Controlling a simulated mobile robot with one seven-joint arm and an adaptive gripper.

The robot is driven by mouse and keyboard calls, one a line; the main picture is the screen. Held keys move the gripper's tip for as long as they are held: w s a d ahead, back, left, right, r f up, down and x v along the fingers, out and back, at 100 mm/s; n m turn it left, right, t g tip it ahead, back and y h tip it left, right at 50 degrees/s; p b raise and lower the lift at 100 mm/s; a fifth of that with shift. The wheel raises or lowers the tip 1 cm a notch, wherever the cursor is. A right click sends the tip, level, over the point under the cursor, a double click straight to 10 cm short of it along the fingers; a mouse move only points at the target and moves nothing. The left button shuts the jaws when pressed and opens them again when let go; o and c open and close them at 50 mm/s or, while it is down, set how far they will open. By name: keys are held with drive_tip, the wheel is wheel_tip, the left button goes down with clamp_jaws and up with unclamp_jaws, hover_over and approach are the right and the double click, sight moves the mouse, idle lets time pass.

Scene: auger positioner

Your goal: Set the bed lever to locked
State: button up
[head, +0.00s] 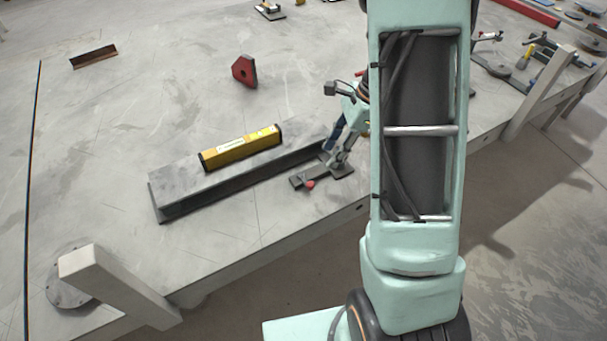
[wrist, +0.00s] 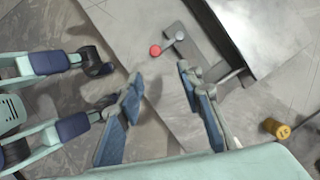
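A clamp-like fixture with a dark flat base plate (head: 336,172) stands on the table near its front edge, at the end of a steel beam. A red ball knob (head: 310,184) sits at its near side. In the wrist view the knob (wrist: 155,50) is on a short grey arm above the base plate (wrist: 205,42). I cannot tell for sure which part is the bed lever, or its setting. My gripper (wrist: 160,76) is open, its blue-padded fingers apart with nothing seen held. The knob lies beyond the fingertips; the right finger overlaps and partly hides the fixture.
The steel beam (head: 172,200) lies along the table (head: 100,150), with a yellow box-shaped tool (head: 240,148) on top. A red block (head: 244,70) and a small angle piece (head: 94,56) lie farther back. More fixtures stand at the right.

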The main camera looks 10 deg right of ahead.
sight(311, 184)
drive_tip(key=x, duration=1.1)
drive_tip(key=shift+s+a+f, duration=0.1)
drive_tip(key=shift+s+a, duration=0.3)
drive_tip(key=shift+a, duration=0.05)
clamp_jaws()
